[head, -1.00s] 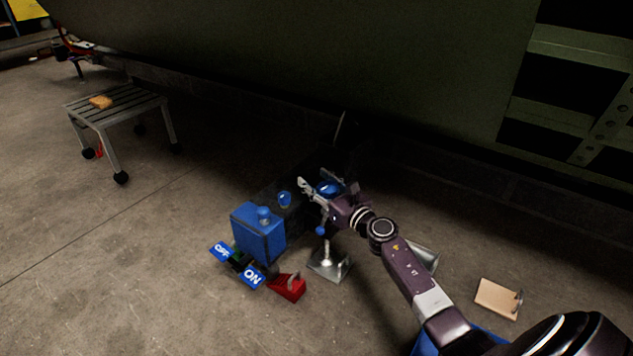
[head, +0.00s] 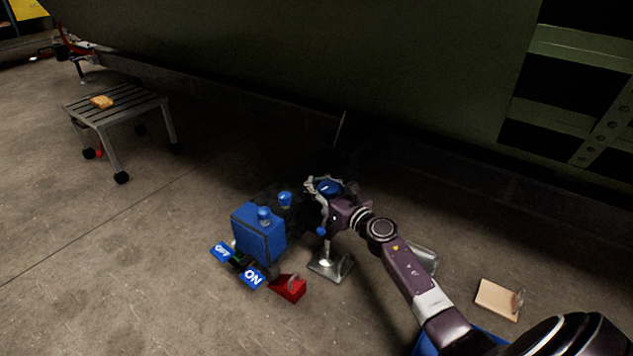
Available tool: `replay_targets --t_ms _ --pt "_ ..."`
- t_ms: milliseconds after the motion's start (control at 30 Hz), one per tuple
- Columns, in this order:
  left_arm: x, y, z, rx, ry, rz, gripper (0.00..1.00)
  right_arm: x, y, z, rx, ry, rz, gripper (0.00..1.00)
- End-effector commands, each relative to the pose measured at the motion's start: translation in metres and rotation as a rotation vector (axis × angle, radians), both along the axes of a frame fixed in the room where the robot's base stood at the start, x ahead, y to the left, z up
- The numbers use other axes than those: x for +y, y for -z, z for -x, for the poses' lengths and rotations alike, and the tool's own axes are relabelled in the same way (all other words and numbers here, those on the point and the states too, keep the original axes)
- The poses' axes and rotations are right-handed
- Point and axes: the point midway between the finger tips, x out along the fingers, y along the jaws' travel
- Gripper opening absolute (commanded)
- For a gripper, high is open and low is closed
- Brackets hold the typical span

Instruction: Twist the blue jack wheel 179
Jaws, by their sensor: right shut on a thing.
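The blue jack wheel (head: 329,187) is a small blue round piece at the dark far end of the jack, in the middle of the head view. My right gripper (head: 324,188) reaches it from the lower right, and its grey fingers are closed around the wheel. The fingers and wrist hide part of the wheel. The jack has a blue box (head: 259,232) at its near end, with blue knobs on it and behind it (head: 285,199). My left gripper is not in the head view.
A metal stand (head: 330,264) is below my wrist. A slatted stool (head: 117,108) stands at left. The green fuselage overhangs behind. Floor at lower left is clear.

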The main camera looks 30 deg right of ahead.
Motion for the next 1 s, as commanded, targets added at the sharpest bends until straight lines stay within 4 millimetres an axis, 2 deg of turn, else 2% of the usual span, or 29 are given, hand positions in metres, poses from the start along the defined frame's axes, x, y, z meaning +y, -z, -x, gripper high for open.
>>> replay_targets --t_ms 633,967,1000 --pt "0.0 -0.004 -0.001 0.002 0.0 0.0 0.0 -0.002 0.004 0.002 0.009 0.023 -0.001 0.0" --pt "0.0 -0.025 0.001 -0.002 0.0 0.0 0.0 -0.011 0.002 0.003 0.011 0.186 0.003 0.0" --pt "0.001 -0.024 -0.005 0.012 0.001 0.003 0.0 -0.012 0.002 0.003 0.011 0.215 -0.001 0.0"
